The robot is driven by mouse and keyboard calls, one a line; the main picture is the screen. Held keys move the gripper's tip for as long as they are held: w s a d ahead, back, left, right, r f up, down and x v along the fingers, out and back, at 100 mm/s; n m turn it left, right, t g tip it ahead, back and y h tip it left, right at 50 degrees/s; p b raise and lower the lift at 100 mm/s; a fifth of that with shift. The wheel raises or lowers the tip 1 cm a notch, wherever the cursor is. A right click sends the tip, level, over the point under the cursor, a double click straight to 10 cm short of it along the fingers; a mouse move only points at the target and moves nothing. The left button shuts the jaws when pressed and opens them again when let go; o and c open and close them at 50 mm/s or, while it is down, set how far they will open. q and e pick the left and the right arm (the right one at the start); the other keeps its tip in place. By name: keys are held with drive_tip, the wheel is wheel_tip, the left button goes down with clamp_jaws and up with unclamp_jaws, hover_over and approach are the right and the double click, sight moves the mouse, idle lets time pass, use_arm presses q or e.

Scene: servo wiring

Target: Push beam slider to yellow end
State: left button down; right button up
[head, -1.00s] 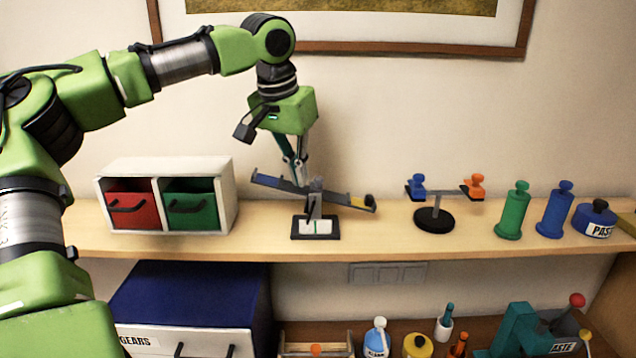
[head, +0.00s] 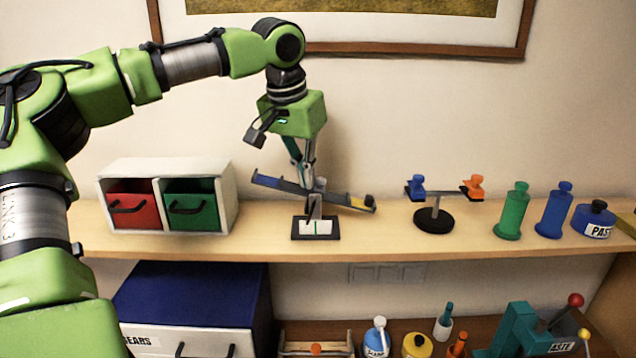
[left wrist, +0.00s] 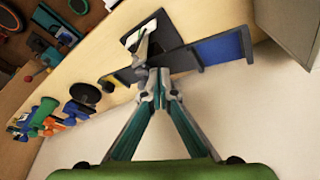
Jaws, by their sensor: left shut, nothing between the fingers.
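The beam (head: 282,184) sits tilted on its stand (head: 316,228), with its blue left end high and its yellow right end (head: 358,201) low. A small grey slider (head: 321,184) is on the beam near the pivot. My left gripper (head: 306,182) points down, shut and empty, with its tips at the beam just left of the slider. I cannot tell whether they touch. In the left wrist view the shut fingertips (left wrist: 152,78) overlap the beam, whose blue part (left wrist: 220,48) is to the right. My right gripper is not in view.
A white box (head: 227,200) with red and green drawers stands left on the shelf (head: 270,238). Right of the beam are a small balance (head: 434,215), green (head: 513,212) and blue (head: 554,211) weights, and a blue jar (head: 594,219). The wall is close behind.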

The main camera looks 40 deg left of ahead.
sight(324, 180)
use_arm(q)
drive_tip(key=shift+w+d+f, duration=0.25)
drive_tip(key=shift+w+d, duration=0.3)
drive_tip(key=shift+d, duration=0.15)
drive_tip(key=shift+w+d+f, duration=0.25)
drive_tip(key=shift+w+d, duration=0.3)
drive_tip(key=shift+d, duration=0.1)
idle(1.1)
drive_tip(key=shift+s+a+r, duration=0.15)
drive_tip(key=shift+r, duration=0.9)
drive_tip(key=shift+s+a+r, duration=0.1)
drive_tip(key=shift+a+r, duration=0.05)
drive_tip(key=shift+r, duration=0.95)
drive_tip(key=shift+s+a+r, duration=0.15)
drive_tip(key=shift+r, duration=0.9)
drive_tip(key=shift+f, duration=0.1)
